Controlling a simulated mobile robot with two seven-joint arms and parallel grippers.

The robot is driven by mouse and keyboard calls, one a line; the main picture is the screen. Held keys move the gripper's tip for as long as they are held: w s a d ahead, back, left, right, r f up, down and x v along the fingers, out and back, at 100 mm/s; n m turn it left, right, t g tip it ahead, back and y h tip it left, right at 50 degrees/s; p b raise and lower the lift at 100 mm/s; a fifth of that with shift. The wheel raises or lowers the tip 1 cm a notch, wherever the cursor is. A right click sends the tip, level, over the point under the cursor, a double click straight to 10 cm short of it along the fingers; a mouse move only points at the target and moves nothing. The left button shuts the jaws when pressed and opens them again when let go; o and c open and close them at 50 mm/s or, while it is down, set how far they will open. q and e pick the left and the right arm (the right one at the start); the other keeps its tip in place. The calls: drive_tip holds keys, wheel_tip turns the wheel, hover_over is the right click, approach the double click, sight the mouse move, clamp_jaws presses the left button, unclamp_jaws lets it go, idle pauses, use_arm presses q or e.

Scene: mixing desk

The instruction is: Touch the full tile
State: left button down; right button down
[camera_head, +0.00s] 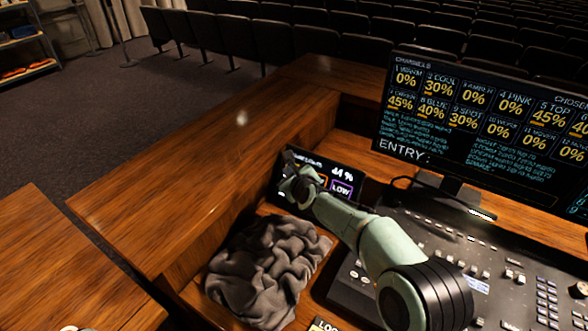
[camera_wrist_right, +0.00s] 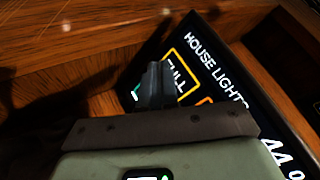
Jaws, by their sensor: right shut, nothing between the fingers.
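A small black touch panel headed HOUSE LIGHTS (camera_wrist_right: 215,68) stands tilted on the desk; it also shows in the head view (camera_head: 341,174), reading 44 %. The full tile (camera_wrist_right: 182,71) has a yellow outline and white FULL lettering. In the head view it is hidden behind my right gripper (camera_head: 289,160). In the right wrist view my right gripper (camera_wrist_right: 153,70) is shut and empty. Its fingertips overlap the left part of the full tile. I cannot tell whether they touch it.
A crumpled grey cloth (camera_head: 265,268) lies in front of the panel. A large monitor (camera_head: 480,120) stands behind the mixing console (camera_head: 440,245), right of the panel. A wooden ledge (camera_head: 205,165) runs along the left and behind.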

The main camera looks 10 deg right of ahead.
drive_tip(key=s+a+r+p, duration=0.2)
drive_tip(key=s+a+p, duration=0.1)
drive_tip(key=shift+a+r, duration=0.1)
drive_tip(key=shift+r, duration=0.05)
idle(0.5)
idle(0.6)
